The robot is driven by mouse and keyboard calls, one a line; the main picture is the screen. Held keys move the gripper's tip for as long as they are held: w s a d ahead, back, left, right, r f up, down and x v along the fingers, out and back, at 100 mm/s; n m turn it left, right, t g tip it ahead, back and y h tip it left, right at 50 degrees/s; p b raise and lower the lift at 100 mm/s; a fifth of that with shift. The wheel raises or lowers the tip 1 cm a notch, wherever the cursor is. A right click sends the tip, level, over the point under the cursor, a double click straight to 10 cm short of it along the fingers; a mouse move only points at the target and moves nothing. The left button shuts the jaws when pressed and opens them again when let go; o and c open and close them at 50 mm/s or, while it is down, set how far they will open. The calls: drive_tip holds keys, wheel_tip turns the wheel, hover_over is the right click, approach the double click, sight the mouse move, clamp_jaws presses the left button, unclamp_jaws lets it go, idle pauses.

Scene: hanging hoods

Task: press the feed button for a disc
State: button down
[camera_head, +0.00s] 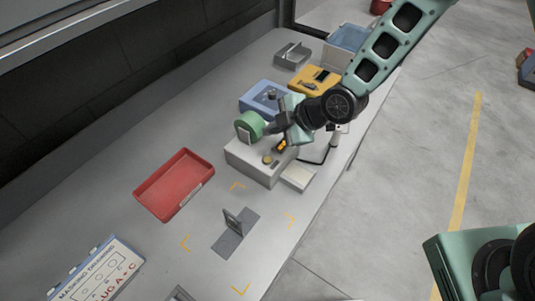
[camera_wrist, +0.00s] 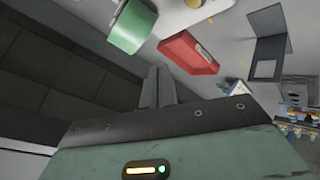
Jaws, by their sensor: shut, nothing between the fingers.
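The grey dispenser box (camera_head: 262,165) stands on the bench in the head view, with a green drum (camera_head: 250,125) at its back left. A small round brass-coloured button (camera_head: 267,160) shows on its top; a yellowish round spot, perhaps the same button, is at the top edge of the wrist view. My gripper (camera_head: 268,131) is over the box beside the drum, apparently above and behind the button. In the wrist view its fingers (camera_wrist: 157,75) are together and empty, below the green drum (camera_wrist: 132,27). Contact with the box cannot be told.
A red tray (camera_head: 175,185) lies left of the box, and a grey bracket (camera_head: 235,230) stands in front inside yellow corner marks. A white pad (camera_head: 298,177) is beside the box. Blue (camera_head: 263,97) and yellow (camera_head: 313,80) units stand behind. A printed board (camera_head: 98,272) is at front left.

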drive_tip(key=shift+f, duration=0.15)
drive_tip(key=b, duration=0.6)
hover_over(271, 160)
wheel_tip(271, 160, down, 8)
drive_tip(key=shift+r, duration=0.15)
drive_tip(key=shift+f, duration=0.45)
drive_tip(key=shift+f+b, duration=0.1)
drive_tip(key=shift+b, duration=0.25)
idle(1.1)
drive_tip(key=shift+f+b, duration=0.3)
drive_tip(key=shift+b, duration=0.15)
drive_tip(key=shift+f+b, duration=0.4)
idle(0.6)
drive_tip(key=shift+d+r, duration=0.1)
drive_tip(key=shift+r+p, duration=0.45)
drive_tip(key=shift+r, duration=0.25)
